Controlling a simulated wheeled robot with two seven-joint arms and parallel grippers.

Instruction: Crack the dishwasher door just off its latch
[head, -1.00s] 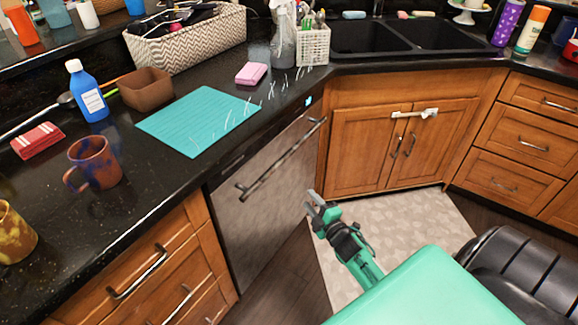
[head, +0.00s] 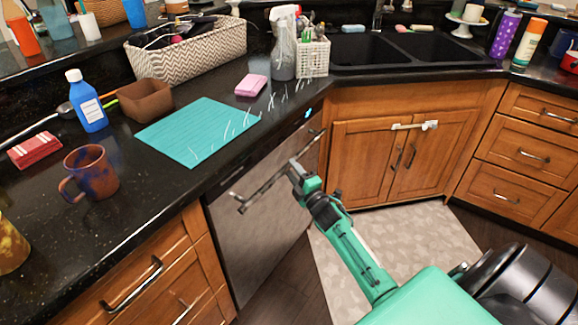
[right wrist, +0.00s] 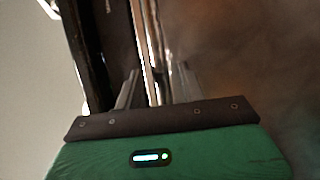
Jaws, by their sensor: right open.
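The stainless dishwasher door (head: 262,220) sits under the counter and looks closed, flush with the cabinets beside it. Its long bar handle (head: 250,199) runs across the upper part of the door. My right gripper (head: 294,166) is at the handle, right of its middle, and hides part of it. In the right wrist view my right gripper (right wrist: 157,88) is open, and the handle (right wrist: 148,45) runs between its two fingers. Whether the fingers touch the bar cannot be told. The left gripper is not in view.
The black counter (head: 130,225) overhangs the door, with a teal mat (head: 198,130), mug (head: 90,172) and pink sponge (head: 250,86) on it. Drawers (head: 150,280) adjoin on the left, sink cabinet doors (head: 372,160) on the right. Floor in front of the door is clear.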

